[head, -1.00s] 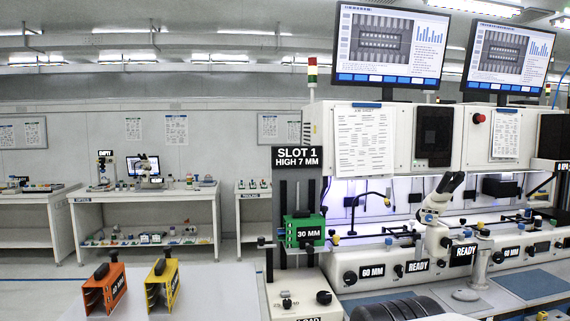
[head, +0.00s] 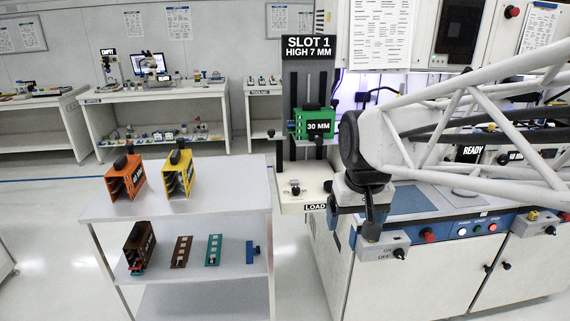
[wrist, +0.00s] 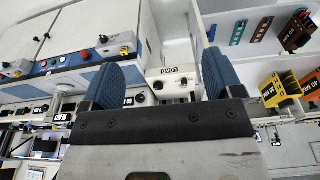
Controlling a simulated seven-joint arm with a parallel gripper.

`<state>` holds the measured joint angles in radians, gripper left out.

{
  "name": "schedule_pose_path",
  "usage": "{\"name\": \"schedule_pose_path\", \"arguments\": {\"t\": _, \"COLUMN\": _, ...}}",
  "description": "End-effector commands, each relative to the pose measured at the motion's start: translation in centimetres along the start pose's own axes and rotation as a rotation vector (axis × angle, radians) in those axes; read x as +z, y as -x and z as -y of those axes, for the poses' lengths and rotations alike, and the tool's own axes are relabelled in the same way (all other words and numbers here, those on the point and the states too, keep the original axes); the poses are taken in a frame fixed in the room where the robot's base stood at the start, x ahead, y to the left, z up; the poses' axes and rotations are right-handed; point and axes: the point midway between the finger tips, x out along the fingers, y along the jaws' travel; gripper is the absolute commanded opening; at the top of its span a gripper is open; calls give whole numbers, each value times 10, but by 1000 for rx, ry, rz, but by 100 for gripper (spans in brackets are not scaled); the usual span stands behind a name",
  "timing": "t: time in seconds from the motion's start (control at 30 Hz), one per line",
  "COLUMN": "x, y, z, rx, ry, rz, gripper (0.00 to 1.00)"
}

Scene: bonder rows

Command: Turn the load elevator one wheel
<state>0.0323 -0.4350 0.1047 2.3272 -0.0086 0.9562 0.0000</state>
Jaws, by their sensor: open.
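The load elevator (head: 294,105) stands at the centre under a sign reading SLOT 1 HIGH 7 MM. It bears a green 30 MM magazine (head: 313,123). A small black-tipped control (head: 295,188) sits on its white base, above the LOAD label. In the wrist view, a dark round knob (wrist: 158,86) that looks like the wheel shows on that base, between the fingers but apart from them. My arm seems to hide it in the head view. My gripper (head: 371,220) is open and empty, in front of and right of the base; it also fills the wrist view (wrist: 168,80).
A grey cart (head: 225,200) at left carries an orange magazine (head: 125,178) and a yellow magazine (head: 179,173). Its lower shelf holds a brown magazine (head: 139,245) and several flat strips. An ON/OFF switch box (head: 381,246) is on the bench front, close below my gripper.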

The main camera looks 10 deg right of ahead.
Motion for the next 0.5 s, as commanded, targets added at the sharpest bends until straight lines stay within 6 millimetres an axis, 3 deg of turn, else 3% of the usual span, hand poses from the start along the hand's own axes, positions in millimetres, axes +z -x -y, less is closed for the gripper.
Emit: {"name": "schedule_pose_path", "arguments": {"t": 0.5, "x": -136, "y": -19, "z": -14, "rx": 2, "ry": -8, "rz": 48, "gripper": 86}}
